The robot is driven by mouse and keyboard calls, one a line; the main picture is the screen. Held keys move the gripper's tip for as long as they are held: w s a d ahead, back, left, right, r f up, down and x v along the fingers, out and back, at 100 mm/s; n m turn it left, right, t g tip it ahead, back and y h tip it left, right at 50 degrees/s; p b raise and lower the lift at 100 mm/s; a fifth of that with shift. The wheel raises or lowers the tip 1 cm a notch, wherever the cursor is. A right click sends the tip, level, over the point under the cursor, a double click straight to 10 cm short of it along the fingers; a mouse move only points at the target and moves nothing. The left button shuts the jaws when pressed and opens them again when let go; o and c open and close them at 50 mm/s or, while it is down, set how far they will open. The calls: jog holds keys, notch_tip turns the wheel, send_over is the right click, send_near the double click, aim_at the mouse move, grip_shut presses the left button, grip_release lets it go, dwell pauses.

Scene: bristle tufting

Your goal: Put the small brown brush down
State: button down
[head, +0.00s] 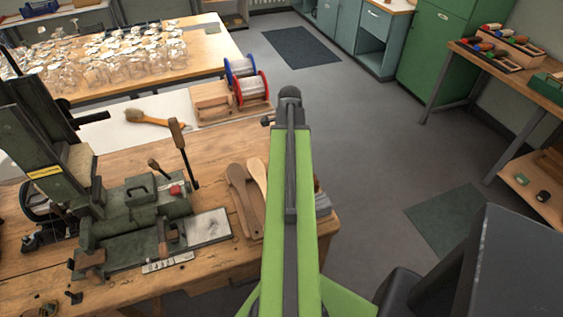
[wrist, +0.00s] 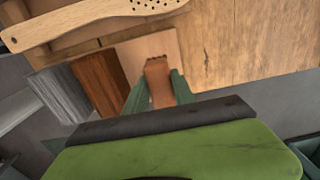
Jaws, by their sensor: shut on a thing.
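My gripper (wrist: 159,92) shows in the wrist view, with its two green fingers closed on the small brown brush (wrist: 158,78). The brush's brown end sits between the fingers, over or against a pale wooden piece (wrist: 138,50); I cannot tell whether it touches it. The rest of the brush is hidden by the gripper. In the head view my green arm hides the gripper and the brush.
The wooden bench (head: 130,155) holds a green machine (head: 150,210), paddle-shaped handles (head: 240,195), another brush (head: 150,118) and wire spools (head: 250,88). In the wrist view a perforated handle (wrist: 80,22), a brown block (wrist: 100,82) and a grey block (wrist: 62,92) lie close by.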

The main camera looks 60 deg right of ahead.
jog(key=f+b, duration=0.1)
jog(key=f, duration=0.1)
jog(key=f+b, duration=0.2)
jog(key=shift+w, duration=0.2)
jog(key=shift+w+a+r, duration=0.1)
jog(key=shift+a+r, duration=0.05)
jog(key=shift+r, duration=0.05)
jog(key=shift+f, duration=0.25)
jog(key=c, duration=1.1)
grip_release()
jog(key=shift+r, duration=0.1)
jog(key=shift+o, duration=0.2)
notch_tip(320, 180, up, 13)
jog(key=p, duration=1.2)
jog(key=shift+f+p, duration=0.2)
jog(key=shift+p, duration=0.1)
jog(key=shift+f, duration=0.1)
